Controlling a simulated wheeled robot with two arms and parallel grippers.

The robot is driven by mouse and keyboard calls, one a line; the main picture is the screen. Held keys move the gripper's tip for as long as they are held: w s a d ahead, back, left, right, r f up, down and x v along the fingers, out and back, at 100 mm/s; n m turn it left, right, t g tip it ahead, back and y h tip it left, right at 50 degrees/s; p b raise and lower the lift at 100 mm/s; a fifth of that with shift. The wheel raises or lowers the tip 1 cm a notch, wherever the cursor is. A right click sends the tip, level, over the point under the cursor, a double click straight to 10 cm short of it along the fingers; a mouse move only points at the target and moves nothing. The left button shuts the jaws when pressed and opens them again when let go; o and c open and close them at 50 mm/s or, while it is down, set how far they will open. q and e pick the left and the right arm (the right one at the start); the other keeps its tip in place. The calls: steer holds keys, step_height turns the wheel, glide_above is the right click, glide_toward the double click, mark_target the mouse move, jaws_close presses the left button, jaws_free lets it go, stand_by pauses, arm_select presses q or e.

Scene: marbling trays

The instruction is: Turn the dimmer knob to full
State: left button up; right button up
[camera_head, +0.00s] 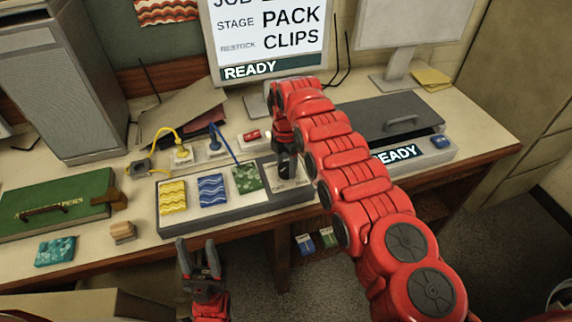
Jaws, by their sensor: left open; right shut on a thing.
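My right arm reaches in from the lower right and bends down over the right end of the grey tray unit (240,207). My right gripper (287,170) points down there, shut on what appears to be the dimmer knob. The knob itself is hidden by the fingers, so its setting cannot be read. A small labelled plate (286,186) shows just below the fingers. My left gripper (198,250) is open and empty, in front of the desk edge and below the tray unit.
The tray unit holds yellow, blue and green patterned pieces. A green box (85,192), a wooden block (122,232) and a teal patterned piece (55,251) lie at left. Behind are cabled plugs (182,155) and a monitor (265,40) reading READY. A dark-lidded case (388,112) stands at right.

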steer(key=c, duration=0.5)
